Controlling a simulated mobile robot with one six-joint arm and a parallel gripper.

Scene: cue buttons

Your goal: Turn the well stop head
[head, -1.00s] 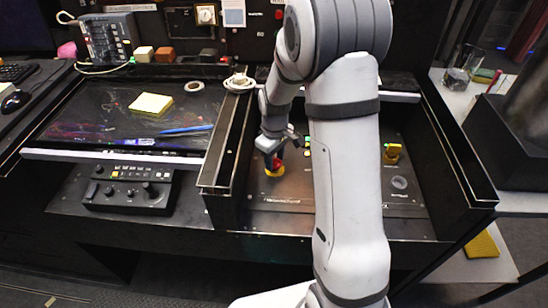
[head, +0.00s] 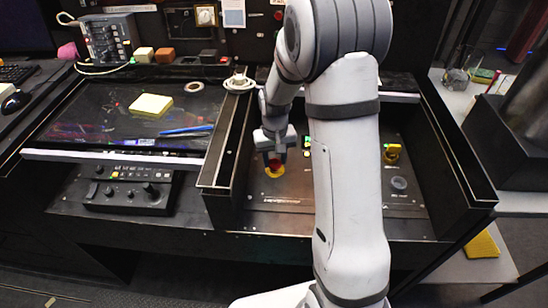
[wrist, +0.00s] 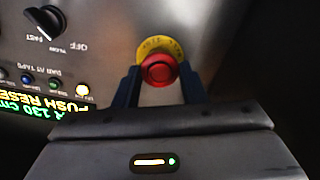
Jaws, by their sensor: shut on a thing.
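The well stop head is a red round button (wrist: 159,70) on a yellow ring (wrist: 157,46) with lettering. In the head view the red head (head: 275,163) and its yellow ring (head: 274,172) are at the left of the recessed panel. My gripper (head: 276,156) points down over it. In the wrist view my gripper (wrist: 160,82) has one dark blue finger on each side of the red head, shut on it. The lower part of the head and the finger contact are partly hidden.
A black knob (wrist: 45,22) marked OFF and FAST, small lights and a green display (wrist: 40,120) are near the fingers. Black side walls (head: 226,150) bound the panel. A yellow part (head: 392,152) stands at the panel's right. My arm hides the panel's middle.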

